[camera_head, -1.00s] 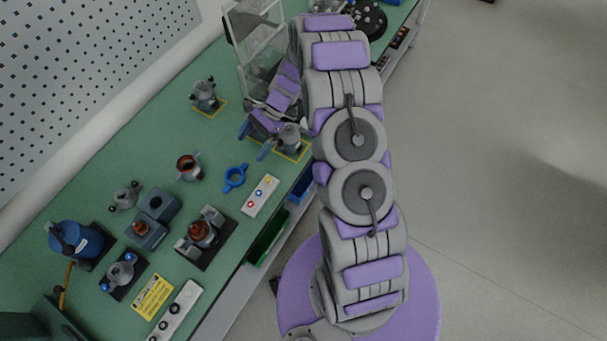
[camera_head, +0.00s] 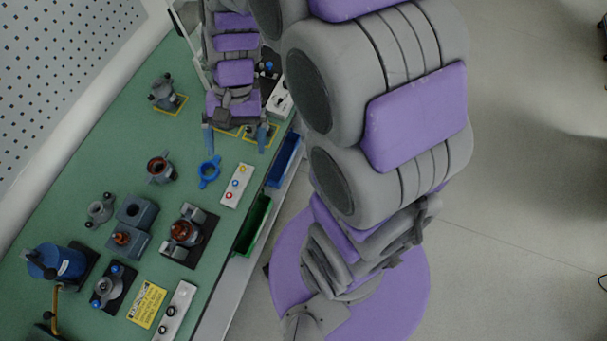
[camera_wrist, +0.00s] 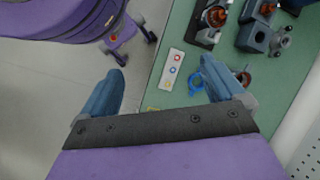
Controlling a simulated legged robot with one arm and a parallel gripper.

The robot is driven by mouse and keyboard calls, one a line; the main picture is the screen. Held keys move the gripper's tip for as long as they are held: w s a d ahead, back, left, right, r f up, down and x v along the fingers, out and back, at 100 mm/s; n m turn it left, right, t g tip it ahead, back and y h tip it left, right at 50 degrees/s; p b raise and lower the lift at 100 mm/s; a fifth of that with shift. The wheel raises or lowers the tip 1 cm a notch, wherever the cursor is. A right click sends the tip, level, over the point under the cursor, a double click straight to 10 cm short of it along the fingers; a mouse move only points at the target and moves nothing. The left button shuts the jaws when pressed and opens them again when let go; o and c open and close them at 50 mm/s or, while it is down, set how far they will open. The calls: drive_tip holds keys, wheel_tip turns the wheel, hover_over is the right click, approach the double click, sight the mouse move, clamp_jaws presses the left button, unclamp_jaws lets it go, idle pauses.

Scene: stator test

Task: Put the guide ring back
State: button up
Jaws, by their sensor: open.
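The guide ring is most likely the blue ring with small side lugs (camera_head: 209,172), lying flat on the green bench. It also shows in the wrist view (camera_wrist: 197,83), partly hidden behind a finger. My gripper (camera_head: 236,140) is open and empty, up-picture from the ring and apart from it. A stator with a copper-coloured core (camera_head: 184,232) stands on a black base down-left of the ring. Another copper-lined grey housing (camera_head: 161,168) stands left of the ring.
A white button panel (camera_head: 236,186) lies right of the ring. Blue (camera_head: 285,160) and green (camera_head: 252,225) bins hang along the bench's right edge. A grey part on a yellow-marked square (camera_head: 163,93) stands up-left. Green bench (camera_head: 120,165) around the ring is partly clear.

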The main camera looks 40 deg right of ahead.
drive_tip(key=s+d+r+n+h, duration=0.1)
drive_tip(key=s+d+r+n, duration=0.1)
drive_tip(key=s, duration=0.6)
drive_tip(key=s+d+r+n+t+h, duration=0.1)
drive_tip(key=s+d+r+n+h, duration=0.1)
drive_tip(key=s, duration=0.6)
drive_tip(key=shift+s+d+r+n+h, duration=0.3)
drive_tip(key=shift+d+n, duration=0.3)
drive_tip(key=shift+d, duration=0.05)
wheel_tip(320, 180, down, 2)
drive_tip(key=shift+f+b, duration=0.1)
drive_tip(key=shift+b, duration=1)
drive_tip(key=shift+c, duration=0.3)
